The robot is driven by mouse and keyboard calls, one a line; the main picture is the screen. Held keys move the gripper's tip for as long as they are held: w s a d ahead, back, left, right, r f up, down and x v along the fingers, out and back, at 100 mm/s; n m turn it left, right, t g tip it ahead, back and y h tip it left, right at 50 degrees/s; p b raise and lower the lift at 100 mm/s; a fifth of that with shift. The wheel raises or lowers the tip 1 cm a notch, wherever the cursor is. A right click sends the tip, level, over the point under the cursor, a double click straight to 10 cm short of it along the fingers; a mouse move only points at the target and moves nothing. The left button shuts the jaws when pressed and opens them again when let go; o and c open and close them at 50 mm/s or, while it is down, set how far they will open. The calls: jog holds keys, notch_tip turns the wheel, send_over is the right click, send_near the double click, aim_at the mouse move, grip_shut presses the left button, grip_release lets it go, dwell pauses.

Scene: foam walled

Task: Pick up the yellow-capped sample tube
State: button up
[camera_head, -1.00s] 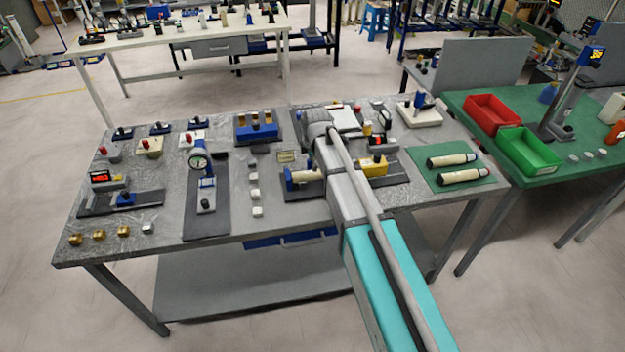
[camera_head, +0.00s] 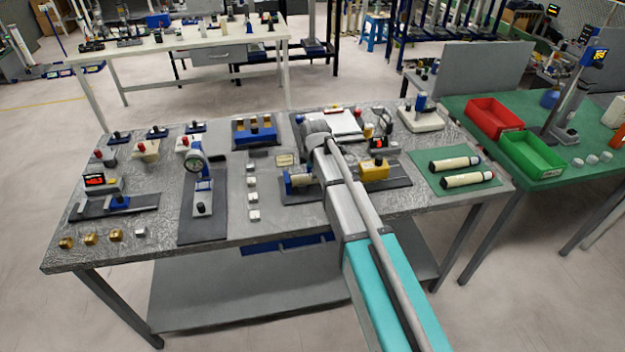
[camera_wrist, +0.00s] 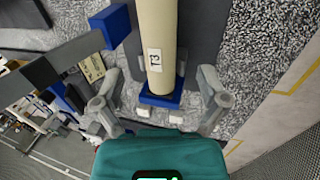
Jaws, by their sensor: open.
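In the wrist view a cream tube (camera_wrist: 157,42) with a small black-and-white label lies on blue supports (camera_wrist: 160,97); its far end runs out of the frame and I see no yellow cap on it. In the head view a cream cylinder (camera_head: 299,181) lies in a blue holder beside my arm. My gripper (camera_wrist: 158,92) is open, with its fingers on either side of the tube's line and apart from it. In the head view my arm hides the gripper's fingers. A small yellow-topped item (camera_head: 368,131) stands behind my arm; I cannot tell whether it is a tube.
A yellow block (camera_head: 375,168) stands right of my arm. A blue rack (camera_head: 257,135) and a dial gauge stand (camera_head: 195,167) are left. Red (camera_head: 494,116) and green (camera_head: 531,152) bins sit on the neighbouring table.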

jog(key=shift+f, duration=0.1)
jog(key=shift+b+x, duration=2.5)
jog(key=shift+x, duration=0.05)
jog(key=shift+w+d, duration=0.1)
grip_shut()
